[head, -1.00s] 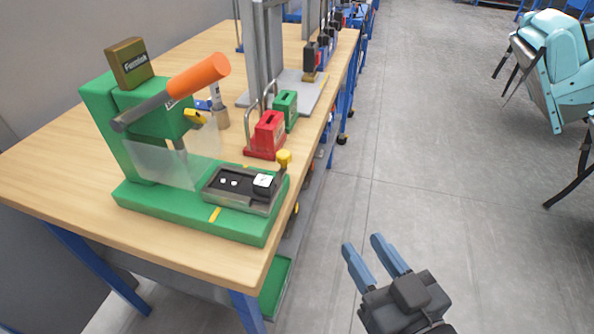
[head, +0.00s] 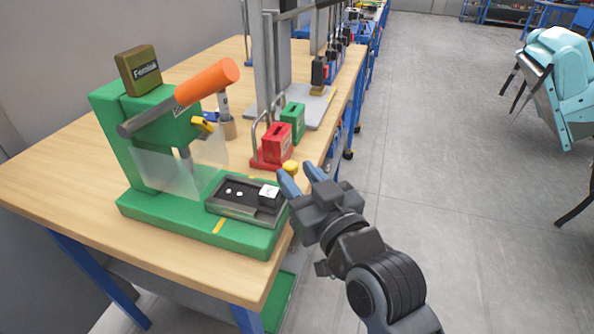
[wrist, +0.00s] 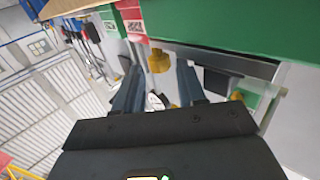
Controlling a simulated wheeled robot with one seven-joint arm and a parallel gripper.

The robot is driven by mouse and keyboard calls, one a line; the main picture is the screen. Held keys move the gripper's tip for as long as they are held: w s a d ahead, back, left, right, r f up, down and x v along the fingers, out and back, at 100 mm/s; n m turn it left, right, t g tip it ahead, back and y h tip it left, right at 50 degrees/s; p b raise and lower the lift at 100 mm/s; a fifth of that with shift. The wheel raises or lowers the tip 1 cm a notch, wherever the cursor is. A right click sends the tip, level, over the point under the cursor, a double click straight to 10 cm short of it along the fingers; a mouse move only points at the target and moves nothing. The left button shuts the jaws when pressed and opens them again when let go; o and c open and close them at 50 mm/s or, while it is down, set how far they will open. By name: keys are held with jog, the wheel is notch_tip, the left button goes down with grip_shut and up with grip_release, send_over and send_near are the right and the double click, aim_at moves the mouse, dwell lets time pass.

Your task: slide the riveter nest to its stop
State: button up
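The green riveter (head: 140,125) stands on the workbench, with an orange-handled lever (head: 207,80) and a clear guard (head: 165,172). Its nest (head: 240,213), a grey tray with a dark insert, lies on the green base. A small white-topped block (head: 268,192) sits at the nest's right end. A yellow knob (head: 290,167) is at the nest's far right corner, partly hidden by my fingers. My gripper (head: 296,172) is open beside that corner. In the wrist view the knob (wrist: 158,60) appears between the fingertips; I cannot tell whether they touch it.
A red box (head: 276,144) and a green box (head: 292,120) stand behind the nest. A grey upright fixture (head: 270,60) is farther back. The bench edge (head: 262,290) runs just below my gripper. The floor (head: 450,170) to the right is clear up to the turquoise equipment (head: 562,85).

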jog(key=shift+w+a, duration=0.25)
jog(key=shift+w, duration=0.3)
grip_shut()
